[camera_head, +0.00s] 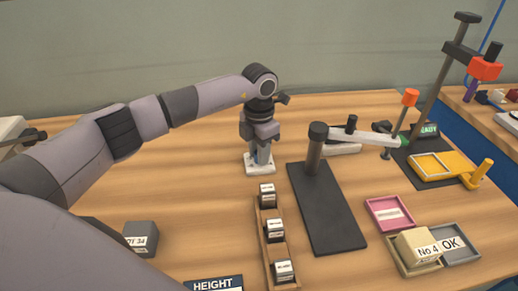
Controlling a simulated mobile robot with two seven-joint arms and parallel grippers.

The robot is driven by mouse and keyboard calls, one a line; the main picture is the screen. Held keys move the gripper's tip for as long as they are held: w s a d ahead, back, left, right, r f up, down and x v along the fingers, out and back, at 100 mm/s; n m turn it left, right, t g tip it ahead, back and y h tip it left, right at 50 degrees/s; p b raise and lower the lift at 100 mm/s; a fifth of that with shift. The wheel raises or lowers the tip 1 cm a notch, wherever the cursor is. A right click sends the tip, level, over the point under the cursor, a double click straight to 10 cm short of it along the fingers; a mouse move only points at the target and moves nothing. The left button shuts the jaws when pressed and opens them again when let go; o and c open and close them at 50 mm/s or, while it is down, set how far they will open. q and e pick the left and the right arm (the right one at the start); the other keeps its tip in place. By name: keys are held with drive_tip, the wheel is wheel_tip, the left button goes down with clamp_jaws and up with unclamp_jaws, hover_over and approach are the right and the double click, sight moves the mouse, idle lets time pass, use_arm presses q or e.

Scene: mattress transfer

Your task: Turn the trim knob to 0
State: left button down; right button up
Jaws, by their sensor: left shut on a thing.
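My left arm reaches in from the left to the middle of the table. My left gripper (263,151) points down over a small white base (259,169) and is shut on what appears to be the trim knob. The fingers hide most of the knob, so its pointer and the 0 mark cannot be read. My right gripper is not in view.
A wooden rack (267,240) with several labelled blocks stands in front of the gripper. A black stand (327,215) with a white arm is to its right. Pink (376,209) and grey trays, and a yellow fixture (462,164), lie farther right.

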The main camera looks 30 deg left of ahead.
use_arm(q)
drive_tip(key=shift+n, duration=0.7)
drive_tip(key=c, duration=0.9)
unclamp_jaws()
drive_tip(key=shift+r, duration=3.55)
